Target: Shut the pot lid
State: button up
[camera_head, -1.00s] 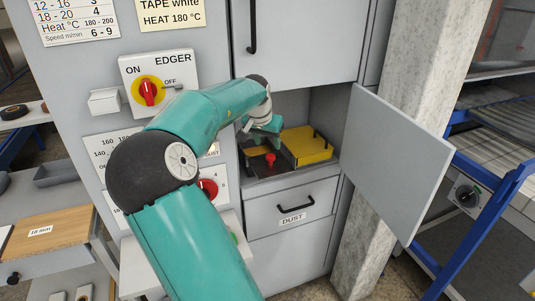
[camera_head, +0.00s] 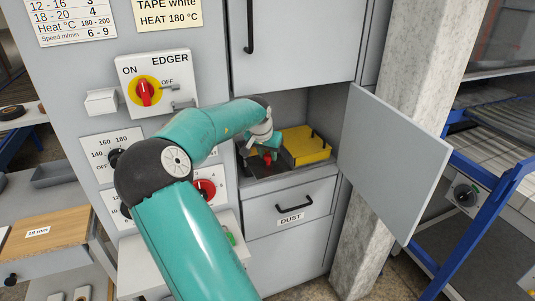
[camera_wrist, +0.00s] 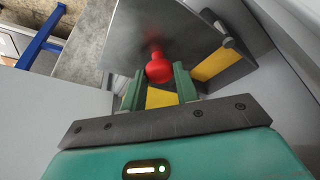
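A red ball knob (camera_wrist: 159,68) stands on a dark grey metal lid plate (camera_wrist: 140,28) in the wrist view. My gripper (camera_wrist: 159,78) has its two green fingers apart, with the knob at the gap between the tips. A small space shows beside the knob, and I see no clear grip. In the head view my gripper (camera_head: 268,153) is inside the open cupboard bay and partly hides the red knob (camera_head: 267,158). Whether the lid is raised or flat is hard to tell.
An open grey door (camera_head: 393,163) stands at the bay's right side, before a concrete pillar (camera_head: 413,60). A DUST drawer (camera_head: 290,208) is below the bay. Switch panels (camera_head: 160,85) are on the left. The bay is narrow around my wrist.

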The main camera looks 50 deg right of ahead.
jog(key=shift+d, duration=0.1)
grip_shut()
jog(key=shift+w+d+r+n+t, duration=0.1)
jog(key=shift+d+n+t, duration=0.4)
jog(key=shift+n, duration=0.3)
jog(key=shift+w+d+n+t, duration=0.15)
jog(key=shift+d+n, duration=0.3)
jog(key=shift+n, duration=0.1)
jog(key=shift+w+d+n+t, duration=0.15)
jog(key=shift+d+n, duration=0.3)
jog(key=shift+n, duration=0.1)
jog(key=shift+w+d+n+t+y, duration=0.3)
jog(key=shift+w+d+n, duration=0.25)
jog(key=shift+n, duration=0.4)
jog(key=shift+w+d+n+t+y, duration=0.2)
jog(key=shift+w+d+n+y, duration=0.25)
jog(key=shift+n, duration=0.5)
jog(key=o, duration=1.1)
grip_release()
jog(key=v, duration=0.7)
jog(key=shift+r, duration=0.2)
